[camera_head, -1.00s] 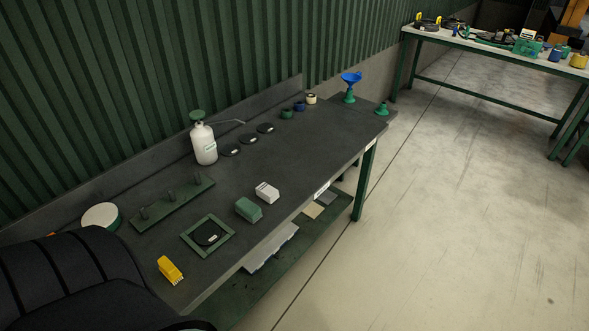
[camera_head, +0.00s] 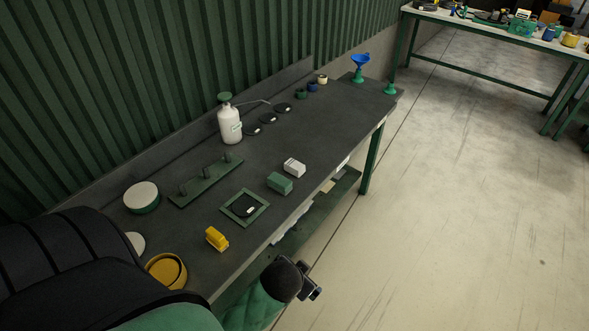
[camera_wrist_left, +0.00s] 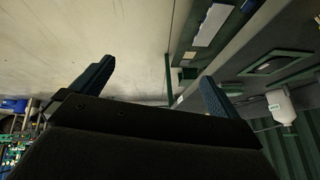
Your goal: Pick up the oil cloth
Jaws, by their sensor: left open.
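No item is clearly recognisable as the oil cloth. Flat sheets lie on the lower shelf: a pale sheet (camera_head: 288,226), partly hidden by the tabletop, and a small tan sheet (camera_head: 327,186). I cannot tell whether either is the cloth. My left gripper (camera_head: 314,290) is in front of the bench's near edge, apart from the sheets. In the left wrist view its two fingers (camera_wrist_left: 155,86) are spread with nothing between them. A pale flat piece (camera_wrist_left: 212,25) shows there on the shelf. My right gripper is not in view.
The bench top (camera_head: 330,125) holds a white pump bottle (camera_head: 230,126), a yellow brush (camera_head: 216,238), a green box (camera_head: 279,183), a white box (camera_head: 294,168), a pegged rack (camera_head: 207,180) and a blue funnel (camera_head: 361,60). The floor (camera_head: 460,200) to the right is clear.

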